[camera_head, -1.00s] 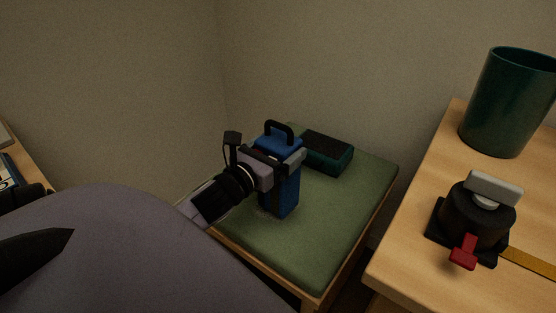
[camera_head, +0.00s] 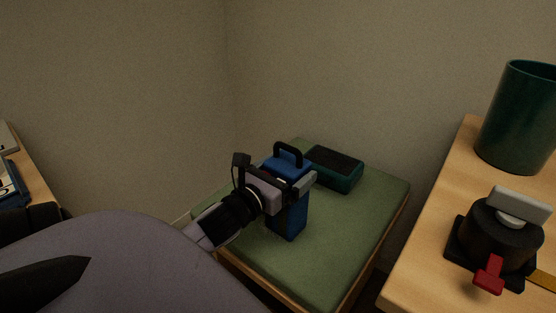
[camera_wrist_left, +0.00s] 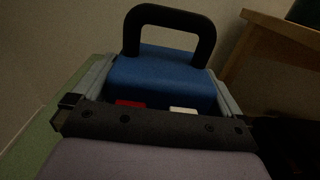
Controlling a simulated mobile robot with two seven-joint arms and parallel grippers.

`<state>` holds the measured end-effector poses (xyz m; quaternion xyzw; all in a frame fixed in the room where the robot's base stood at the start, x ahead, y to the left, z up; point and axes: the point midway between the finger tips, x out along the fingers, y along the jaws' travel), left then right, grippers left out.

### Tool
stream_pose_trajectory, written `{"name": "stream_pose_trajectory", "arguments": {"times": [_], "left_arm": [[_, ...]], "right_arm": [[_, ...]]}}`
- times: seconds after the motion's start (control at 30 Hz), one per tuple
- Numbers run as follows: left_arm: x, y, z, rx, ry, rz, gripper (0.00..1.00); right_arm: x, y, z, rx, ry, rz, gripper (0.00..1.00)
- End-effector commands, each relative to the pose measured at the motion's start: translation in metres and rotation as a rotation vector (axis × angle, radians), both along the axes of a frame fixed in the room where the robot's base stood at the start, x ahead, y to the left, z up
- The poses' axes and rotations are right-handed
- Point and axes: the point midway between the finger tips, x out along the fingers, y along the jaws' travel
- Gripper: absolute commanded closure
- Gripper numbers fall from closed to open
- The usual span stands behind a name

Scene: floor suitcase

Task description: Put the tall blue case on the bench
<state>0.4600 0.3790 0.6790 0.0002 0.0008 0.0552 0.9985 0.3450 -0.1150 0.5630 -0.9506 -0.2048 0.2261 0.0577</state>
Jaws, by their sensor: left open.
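The tall blue case (camera_head: 291,220) stands upright on the green-cushioned bench (camera_head: 347,243), its black handle on top. My left gripper (camera_head: 293,183) is at the upper part of the case. In the left wrist view the blue case (camera_wrist_left: 163,79) sits between the two open fingers of the left gripper (camera_wrist_left: 160,92), one on each side, with the black handle beyond. Whether the fingers touch the case I cannot tell. The lower front of the case is hidden in the wrist view. My right gripper is not in view.
A dark teal box (camera_head: 337,169) lies on the bench behind the case. A wooden table (camera_head: 430,250) at the right holds a green bin (camera_head: 517,118) and a black device with a red lever (camera_head: 494,237). The bench's front right is clear.

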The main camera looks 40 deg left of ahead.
Motion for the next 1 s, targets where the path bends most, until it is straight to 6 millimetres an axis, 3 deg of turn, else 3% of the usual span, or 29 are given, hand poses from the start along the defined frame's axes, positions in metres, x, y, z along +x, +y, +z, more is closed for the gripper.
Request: {"name": "stream_pose_trajectory", "arguments": {"times": [0.17,0.8,1.0], "left_arm": [[-0.014,-0.001,0.001,0.000,0.001,0.000,0.00],[-0.103,-0.011,0.001,-0.003,0.001,0.002,0.00],[-0.117,-0.013,0.001,-0.001,0.000,0.001,0.00]], "right_arm": [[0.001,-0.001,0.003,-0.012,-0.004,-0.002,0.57],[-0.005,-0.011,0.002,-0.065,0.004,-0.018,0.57],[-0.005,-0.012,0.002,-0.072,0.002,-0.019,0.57]]}}
